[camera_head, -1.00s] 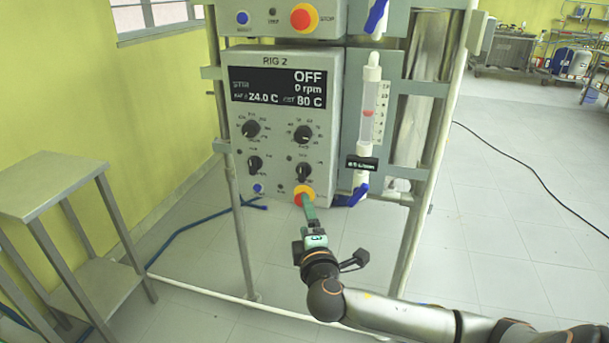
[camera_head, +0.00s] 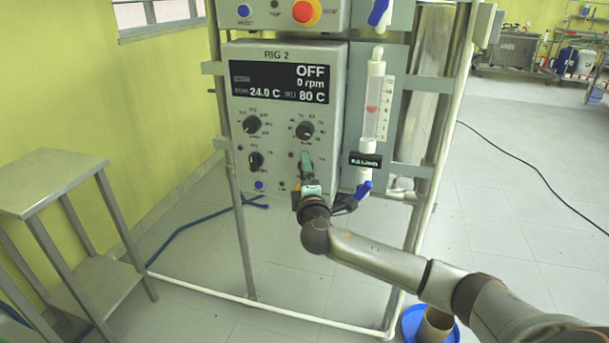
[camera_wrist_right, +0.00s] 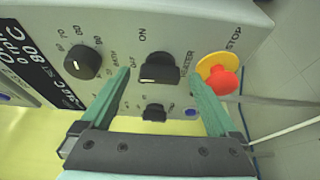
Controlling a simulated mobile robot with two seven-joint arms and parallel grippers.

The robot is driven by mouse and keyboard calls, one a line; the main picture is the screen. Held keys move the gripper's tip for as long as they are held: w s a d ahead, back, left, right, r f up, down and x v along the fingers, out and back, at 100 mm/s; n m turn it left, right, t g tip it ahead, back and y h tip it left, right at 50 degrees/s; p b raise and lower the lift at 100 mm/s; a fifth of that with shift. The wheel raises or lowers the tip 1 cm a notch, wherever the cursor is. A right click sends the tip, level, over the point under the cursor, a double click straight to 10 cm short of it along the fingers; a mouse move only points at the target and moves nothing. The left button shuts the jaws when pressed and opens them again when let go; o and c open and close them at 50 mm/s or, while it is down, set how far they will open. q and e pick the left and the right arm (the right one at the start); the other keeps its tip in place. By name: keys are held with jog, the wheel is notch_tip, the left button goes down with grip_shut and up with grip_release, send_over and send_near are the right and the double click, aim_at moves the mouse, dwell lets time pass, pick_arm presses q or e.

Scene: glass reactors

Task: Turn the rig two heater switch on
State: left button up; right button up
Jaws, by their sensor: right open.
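The RIG 2 panel (camera_head: 236,125) faces me in the head view; its display (camera_head: 279,82) reads OFF, 0 rpm, 24.0 C and 80 C. The heater switch (camera_wrist_right: 159,68) is a black knob with ON and OFF marks in the right wrist view. My right gripper (camera_wrist_right: 157,85) is open, with its green fingers on either side of the switch and apparent gaps to both. In the head view my right gripper (camera_head: 305,160) is at the panel's lower right and mostly hides the switch. My left gripper is not in view.
A red and yellow stop button (camera_wrist_right: 219,76) sits close beside the right finger. A temperature knob (camera_wrist_right: 82,62) and another black switch (camera_wrist_right: 153,111) are nearby. A flow tube (camera_head: 372,108) stands right of the panel. A steel table (camera_head: 55,183) is at left.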

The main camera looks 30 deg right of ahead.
jog(key=shift+w+d, duration=0.2)
jog(key=shift+w, duration=0.2)
jog(key=c, duration=1.4)
